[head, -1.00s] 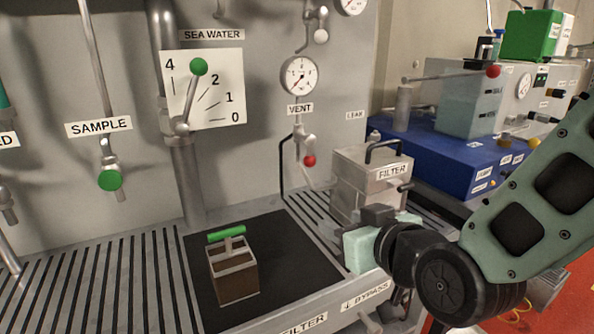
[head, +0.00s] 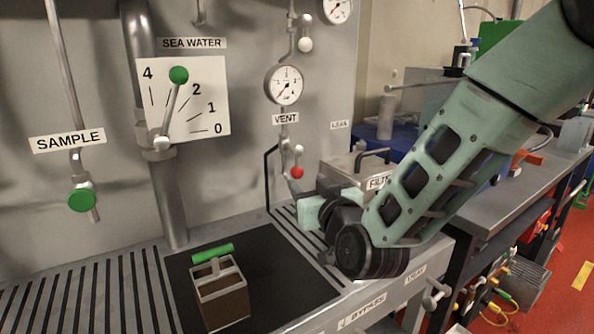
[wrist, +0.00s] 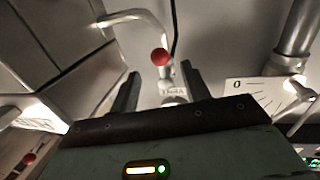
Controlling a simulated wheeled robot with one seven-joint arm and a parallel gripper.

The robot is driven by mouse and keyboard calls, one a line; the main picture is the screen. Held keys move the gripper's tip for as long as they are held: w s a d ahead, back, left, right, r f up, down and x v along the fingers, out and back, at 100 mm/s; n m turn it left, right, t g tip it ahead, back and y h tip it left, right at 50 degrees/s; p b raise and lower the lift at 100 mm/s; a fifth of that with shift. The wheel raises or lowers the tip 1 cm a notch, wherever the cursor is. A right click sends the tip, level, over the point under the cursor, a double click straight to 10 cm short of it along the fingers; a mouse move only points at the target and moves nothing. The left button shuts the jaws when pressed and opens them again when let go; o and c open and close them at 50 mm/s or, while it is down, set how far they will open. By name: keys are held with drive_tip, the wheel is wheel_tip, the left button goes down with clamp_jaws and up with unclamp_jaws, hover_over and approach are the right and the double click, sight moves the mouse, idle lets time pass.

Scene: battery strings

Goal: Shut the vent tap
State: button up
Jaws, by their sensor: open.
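The vent tap has a red ball (head: 297,172) on a short lever, hanging down from a small valve on the grey panel. The "VENT" label (head: 286,119) and a round gauge (head: 284,85) are above it. My gripper (head: 297,190) is close below the red ball in the head view; its fingers are partly hidden there. In the wrist view my gripper (wrist: 160,80) is open and empty, with its two dark fingers apart. The red ball (wrist: 159,57) shows between and just past the fingertips. I see no contact.
A metal filter box (head: 345,175) with a handle stands right of the tap, partly behind my arm. The sea water lever with a green ball (head: 179,75) is to the left. A brown box with a green handle (head: 222,295) stands on the black mat. A curved pipe (wrist: 135,17) runs near the ball.

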sight(299, 175)
drive_tip(key=x, duration=0.7)
drive_tip(key=shift+w+p, duration=0.1)
drive_tip(key=shift+p, duration=0.2)
drive_tip(key=c, duration=1)
